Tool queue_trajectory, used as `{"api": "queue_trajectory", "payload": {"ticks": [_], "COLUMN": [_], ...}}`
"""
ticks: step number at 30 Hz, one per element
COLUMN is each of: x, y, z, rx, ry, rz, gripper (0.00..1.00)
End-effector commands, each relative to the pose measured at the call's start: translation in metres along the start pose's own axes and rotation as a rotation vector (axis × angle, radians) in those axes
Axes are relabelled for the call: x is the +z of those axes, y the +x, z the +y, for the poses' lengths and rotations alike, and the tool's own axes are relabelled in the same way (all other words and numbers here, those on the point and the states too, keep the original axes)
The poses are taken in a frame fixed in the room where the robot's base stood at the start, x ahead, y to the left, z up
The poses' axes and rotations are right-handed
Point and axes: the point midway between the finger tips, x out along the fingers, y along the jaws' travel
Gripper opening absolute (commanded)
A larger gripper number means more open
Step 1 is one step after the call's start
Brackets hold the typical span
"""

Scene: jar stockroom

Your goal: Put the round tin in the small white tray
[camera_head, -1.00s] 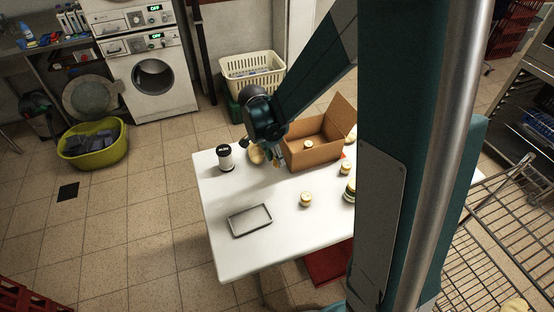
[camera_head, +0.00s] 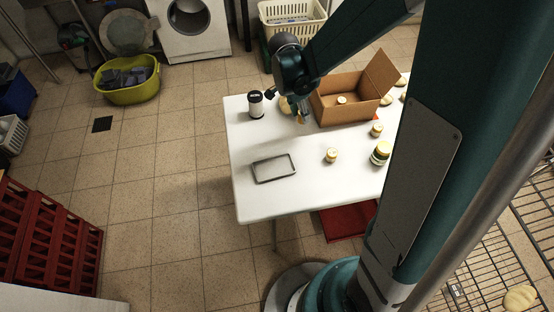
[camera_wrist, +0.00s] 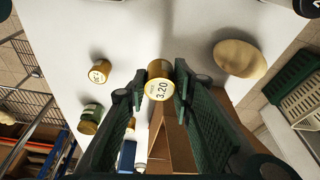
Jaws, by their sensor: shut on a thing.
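The round tin (camera_wrist: 159,82) is small and gold-sided, with a pale end marked 3.20. In the wrist view it sits between the fingertips of my gripper (camera_wrist: 158,88), which is shut on it. In the head view my gripper (camera_head: 303,115) is over the back left of the white table, just left of the cardboard box; the tin there is small and partly hidden. The small tray (camera_head: 274,179), pale with a thin raised rim, lies flat near the table's front left, in front of my gripper. It looks empty.
An open cardboard box (camera_head: 350,112) holds a small jar. A black-lidded container (camera_head: 255,105) stands left of my gripper. A rounded tan thing (camera_wrist: 240,58) lies close by. A small jar (camera_head: 331,156) and a green-labelled jar (camera_head: 381,154) stand right of the tray.

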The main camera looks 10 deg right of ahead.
Motion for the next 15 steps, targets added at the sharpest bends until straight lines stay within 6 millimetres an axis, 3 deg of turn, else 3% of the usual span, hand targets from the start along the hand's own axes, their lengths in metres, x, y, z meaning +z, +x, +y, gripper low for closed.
{"api": "queue_trajectory", "payload": {"ticks": [15], "x": [0.096], "y": [-0.030], "z": [0.052], "rx": [0.002], "ry": [0.009], "rz": [-0.002], "gripper": [0.12]}}
